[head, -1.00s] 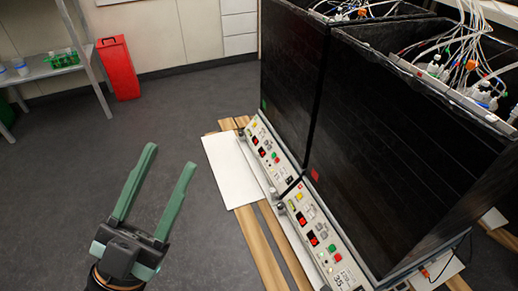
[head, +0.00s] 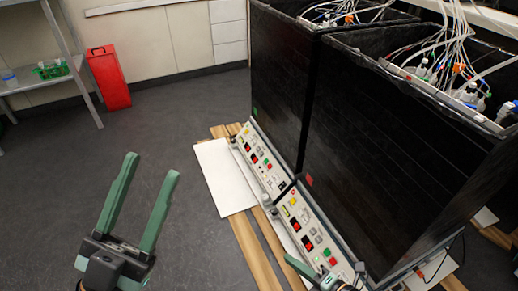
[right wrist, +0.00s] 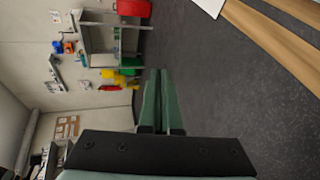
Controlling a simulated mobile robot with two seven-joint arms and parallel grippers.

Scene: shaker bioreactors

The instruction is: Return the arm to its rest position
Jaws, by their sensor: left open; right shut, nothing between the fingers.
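My left gripper (head: 152,164) is open and empty in the lower left of the head view, its two green fingers spread above the grey floor. My right gripper (head: 289,259) shows only in part at the bottom of the head view, in front of the near control panel. In the right wrist view its two green fingers (right wrist: 158,72) lie side by side, shut with nothing between them.
Two large black shaker bioreactors (head: 385,130) with control panels (head: 308,230) and tubing stand at the right on wooden slats. A white board (head: 222,175) lies beside them. A red bin (head: 109,78) and a shelf (head: 40,80) stand far left. Open grey floor lies between.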

